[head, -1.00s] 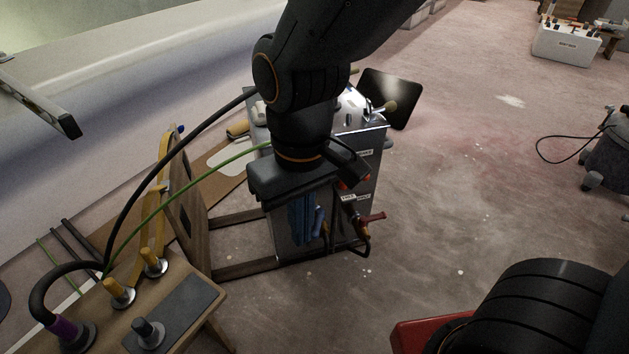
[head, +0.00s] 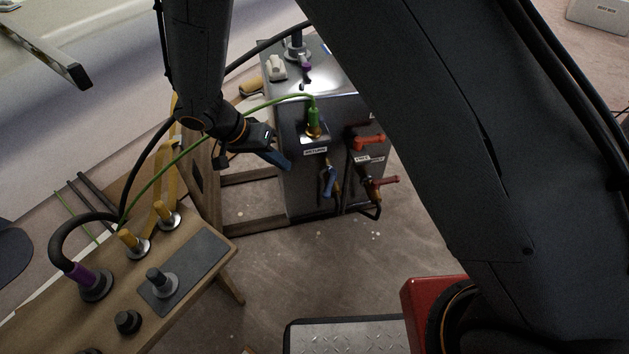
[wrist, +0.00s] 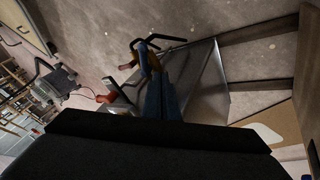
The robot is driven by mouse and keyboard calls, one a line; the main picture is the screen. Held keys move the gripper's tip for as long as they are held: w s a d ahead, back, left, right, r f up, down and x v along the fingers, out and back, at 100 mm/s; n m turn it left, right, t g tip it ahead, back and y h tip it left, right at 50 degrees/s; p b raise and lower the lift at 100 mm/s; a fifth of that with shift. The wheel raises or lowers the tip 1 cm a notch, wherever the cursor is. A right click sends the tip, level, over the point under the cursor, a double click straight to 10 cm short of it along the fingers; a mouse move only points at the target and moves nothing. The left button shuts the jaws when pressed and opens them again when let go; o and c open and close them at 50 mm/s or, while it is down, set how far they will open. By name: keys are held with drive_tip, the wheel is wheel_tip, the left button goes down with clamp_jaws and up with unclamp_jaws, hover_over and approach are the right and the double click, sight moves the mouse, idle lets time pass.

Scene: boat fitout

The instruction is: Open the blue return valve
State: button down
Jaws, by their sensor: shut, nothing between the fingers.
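The blue return valve (head: 329,178) is a small blue lever on a brass body on the front of the steel cabinet (head: 305,193). The lever hangs roughly upright below a white label (head: 315,151) that seems to read RETURN. My gripper (head: 288,166), with blue fingers, is shut and empty at the cabinet's left front edge, left of the valve and a little higher, apart from it in the head view. In the wrist view the shut fingers (wrist: 160,88) point toward the valve (wrist: 141,43), partly covering it; the remaining gap cannot be judged.
A wooden bench (head: 205,255) with fittings stands at left. Open floor (head: 330,262) lies in front.

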sight(329, 185)
drive_tip(key=s+d+r+b+x, duration=0.1)
drive_tip(key=d+b+x, duration=0.1)
drive_tip(key=x, duration=1)
drive_tip(key=shift+d+f+b, duration=0.3)
drive_tip(key=shift+f+b, duration=0.05)
drive_tip(key=shift+b, duration=0.3)
drive_tip(key=shift+s, duration=0.1)
